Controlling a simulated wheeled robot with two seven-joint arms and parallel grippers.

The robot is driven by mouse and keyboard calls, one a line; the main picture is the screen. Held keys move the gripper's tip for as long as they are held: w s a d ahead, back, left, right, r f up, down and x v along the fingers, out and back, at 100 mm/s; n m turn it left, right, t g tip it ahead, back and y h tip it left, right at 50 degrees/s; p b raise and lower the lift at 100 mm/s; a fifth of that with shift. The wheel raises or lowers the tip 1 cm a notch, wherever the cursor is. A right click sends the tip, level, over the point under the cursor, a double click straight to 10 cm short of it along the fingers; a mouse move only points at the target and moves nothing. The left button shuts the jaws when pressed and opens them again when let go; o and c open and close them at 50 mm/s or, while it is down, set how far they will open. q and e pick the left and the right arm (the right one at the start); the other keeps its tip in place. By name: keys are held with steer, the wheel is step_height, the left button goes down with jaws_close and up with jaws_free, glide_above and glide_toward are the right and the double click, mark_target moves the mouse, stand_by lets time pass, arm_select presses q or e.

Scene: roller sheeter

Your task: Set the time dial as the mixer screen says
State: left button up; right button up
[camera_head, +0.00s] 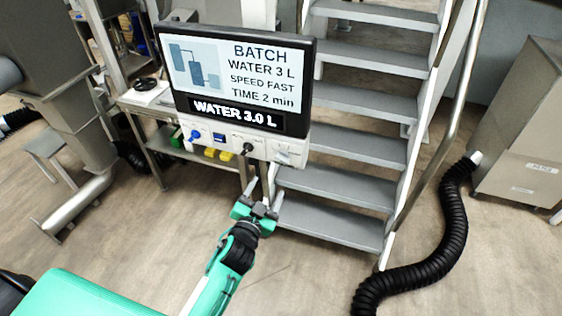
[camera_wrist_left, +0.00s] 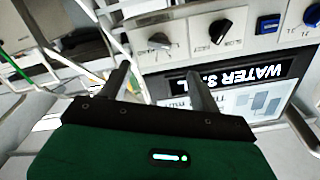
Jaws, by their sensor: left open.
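The mixer screen (camera_head: 240,70) reads BATCH, WATER 3 L, SPEED FAST, TIME 2 min. A black strip (camera_head: 235,113) under it reads WATER 3.0 L. The panel below has a grey dial (camera_head: 283,155) at its right end and a black dial (camera_head: 247,149) beside it. In the left wrist view the panel is upside down, with the grey dial (camera_wrist_left: 160,41) and black dial (camera_wrist_left: 220,31).
A blue knob (camera_head: 195,136) and a blue button (camera_head: 219,137) sit further left on the panel. Metal stairs (camera_head: 350,150) stand behind and right of the screen. A black hose (camera_head: 450,225) curves across the floor at right. A metal shelf table (camera_head: 160,143) stands at left.

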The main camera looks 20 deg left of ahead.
mark_target(281, 162)
arm_select(q)
steer(key=w+p, duration=0.2)
steer(key=w, duration=0.8)
steer(key=shift+w+d, duration=0.1)
steer(key=shift+d, duration=0.05)
steer(key=shift+w+d+p, duration=0.1)
steer(key=shift+w+p, duration=0.25)
steer(key=shift+w, duration=0.35)
arm_select(e)
steer(key=shift+d+r, duration=0.3)
steer(key=shift+r, duration=0.5)
steer(key=shift+d+r, duration=0.3)
steer(key=shift+r, duration=0.45)
steer(key=shift+a, duration=0.1)
arm_select(q)
steer(key=c, duration=1)
arm_select(e)
steer(key=shift+a, duration=0.25)
